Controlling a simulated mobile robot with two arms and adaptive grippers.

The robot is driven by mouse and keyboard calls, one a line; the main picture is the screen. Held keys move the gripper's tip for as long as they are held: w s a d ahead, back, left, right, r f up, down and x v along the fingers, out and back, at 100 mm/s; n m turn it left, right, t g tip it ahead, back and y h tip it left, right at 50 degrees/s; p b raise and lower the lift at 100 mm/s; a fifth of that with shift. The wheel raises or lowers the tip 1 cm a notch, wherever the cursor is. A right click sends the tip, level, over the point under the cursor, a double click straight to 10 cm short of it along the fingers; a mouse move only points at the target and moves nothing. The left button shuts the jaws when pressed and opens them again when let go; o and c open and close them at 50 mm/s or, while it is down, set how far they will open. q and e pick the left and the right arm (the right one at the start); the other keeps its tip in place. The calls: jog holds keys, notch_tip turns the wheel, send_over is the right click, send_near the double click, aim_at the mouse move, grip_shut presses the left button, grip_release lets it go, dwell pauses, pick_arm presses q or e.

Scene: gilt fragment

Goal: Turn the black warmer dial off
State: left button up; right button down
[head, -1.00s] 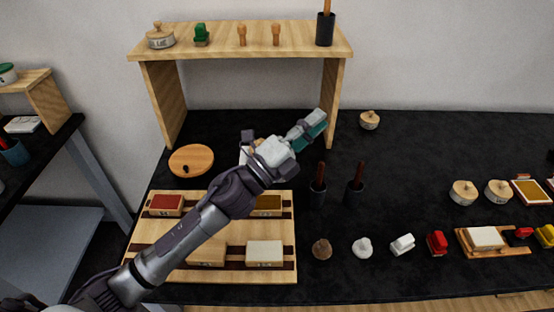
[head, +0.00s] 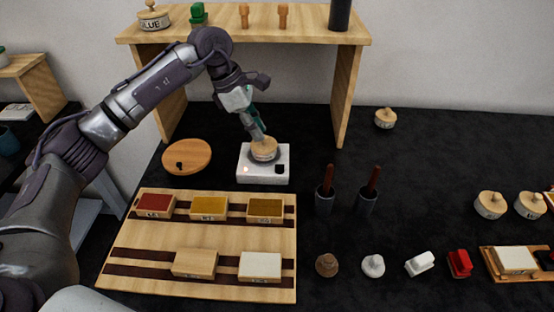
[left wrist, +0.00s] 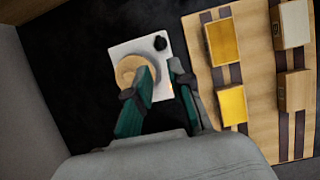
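The white warmer (head: 250,175) stands on the black table below the shelf. Its black dial (head: 280,168) is at the front right, and a small red light (head: 246,169) glows at the front left. A round wooden-topped pot (head: 264,151) sits on the warmer. My left gripper (head: 260,130) points down just above the pot. In the left wrist view, its fingertips (left wrist: 161,73) are apart with nothing between them, one overlapping the pot (left wrist: 135,70). The dial (left wrist: 160,43) lies beyond the tips; contact with the pot cannot be told. My right gripper is not in view.
The wooden shelf (head: 250,30) stands behind, its legs on either side of the warmer. A wooden tray (head: 200,240) with several coloured blocks lies in front. A round wooden lid (head: 187,156) is left; two dark cups (head: 325,200) with red-brown handles are right.

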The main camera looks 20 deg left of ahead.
aim_at(278, 165)
pick_arm(q)
jog(key=p+x, duration=0.2)
jog(key=x, duration=0.9)
jog(key=shift+w+d+f, duration=0.1)
jog(key=shift+d+f, duration=0.15)
jog(key=shift+f, duration=0.05)
jog(key=shift+c, duration=0.2)
grip_shut()
